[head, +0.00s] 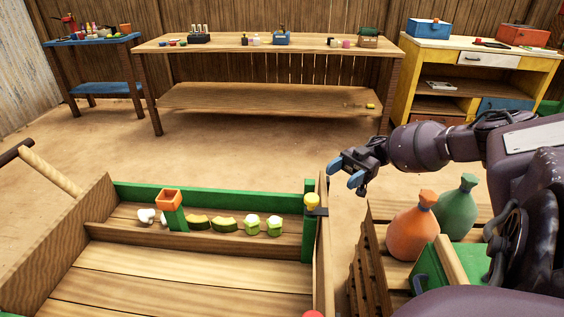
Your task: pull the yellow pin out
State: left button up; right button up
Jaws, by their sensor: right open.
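The yellow pin (312,199) is upright, its rounded yellow head showing above a dark bracket (316,211) at the top of a green post (309,240). The post stands at the right back corner of the wooden cart (170,272). The pin's lower part is hidden. My right gripper (346,171) is open and empty, with blue fingertips. In the picture it is just above and to the right of the pin, apart from it. My left gripper is not in view.
An orange-topped green post (171,205) and several small vegetable-like pieces (223,224) line the cart's back ledge. An orange sack (413,232) and a green sack (458,208) stand on a slatted crate at right. A long table (270,43) stands beyond open floor.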

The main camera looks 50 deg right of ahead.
aim_at(316, 195)
jog(key=a, duration=0.3)
jog(key=a+f, duration=0.1)
jog(key=a, duration=0.2)
jog(key=w+a, duration=0.1)
jog(key=a, duration=0.2)
jog(key=shift+w+a+f+p, duration=0.1)
jog(key=shift+a+f+p, duration=0.15)
jog(key=shift+f+p, duration=0.1)
jog(key=shift+w+a, duration=0.1)
jog(key=shift+a, duration=0.6)
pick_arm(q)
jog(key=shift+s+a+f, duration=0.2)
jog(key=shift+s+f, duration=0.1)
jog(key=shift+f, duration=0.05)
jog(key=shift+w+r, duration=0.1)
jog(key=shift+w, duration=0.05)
